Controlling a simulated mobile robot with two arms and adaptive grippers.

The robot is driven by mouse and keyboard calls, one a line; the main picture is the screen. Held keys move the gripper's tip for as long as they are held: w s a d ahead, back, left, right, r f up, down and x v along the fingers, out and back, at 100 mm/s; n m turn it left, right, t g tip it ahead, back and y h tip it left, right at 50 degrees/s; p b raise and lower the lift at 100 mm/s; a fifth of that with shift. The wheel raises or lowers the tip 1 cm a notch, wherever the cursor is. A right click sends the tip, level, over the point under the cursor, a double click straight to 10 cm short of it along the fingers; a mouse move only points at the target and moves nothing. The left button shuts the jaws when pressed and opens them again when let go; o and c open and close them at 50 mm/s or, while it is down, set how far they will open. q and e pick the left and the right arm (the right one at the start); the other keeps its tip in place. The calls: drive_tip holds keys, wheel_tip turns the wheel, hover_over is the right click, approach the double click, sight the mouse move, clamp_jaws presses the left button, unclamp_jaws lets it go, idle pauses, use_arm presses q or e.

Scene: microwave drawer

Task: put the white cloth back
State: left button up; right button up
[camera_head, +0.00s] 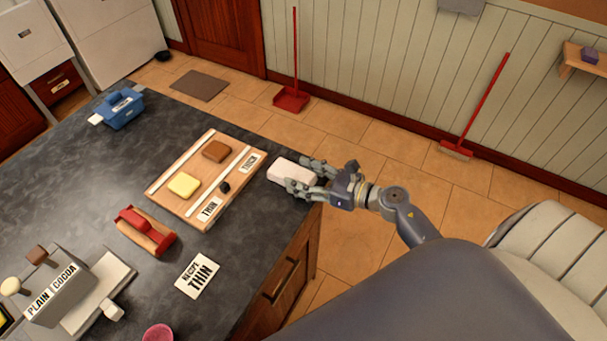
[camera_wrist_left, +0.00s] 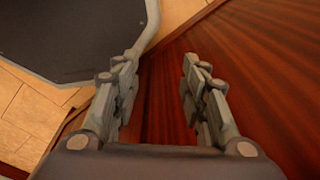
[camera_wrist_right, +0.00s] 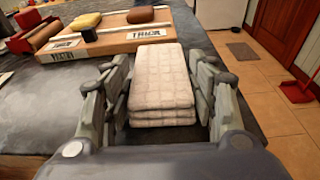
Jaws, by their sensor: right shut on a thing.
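The white cloth (camera_head: 291,171) is a folded, quilted stack at the right edge of the dark countertop. It also shows in the right wrist view (camera_wrist_right: 163,85), between the two fingers. My right gripper (camera_head: 312,178) is shut on the white cloth, with a finger along each side. In the right wrist view the cloth appears at counter level, but I cannot tell whether it touches the top. My left gripper (camera_wrist_left: 157,85) shows only in its own wrist view. It is open and empty, beside a reddish-brown wooden surface (camera_wrist_left: 230,60).
A wooden board (camera_head: 190,205) with THIN and THICK labels holds a yellow block (camera_head: 184,185) and a brown block (camera_head: 215,150). Bare countertop (camera_head: 262,228) lies right of the board.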

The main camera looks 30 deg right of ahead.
drive_tip(key=shift+f, duration=0.2)
drive_tip(key=o, duration=1)
use_arm(q)
drive_tip(key=shift+s+d+f, duration=0.15)
drive_tip(key=shift+s, duration=0.3)
use_arm(e)
drive_tip(key=shift+o, duration=0.2)
drive_tip(key=shift+r, duration=0.15)
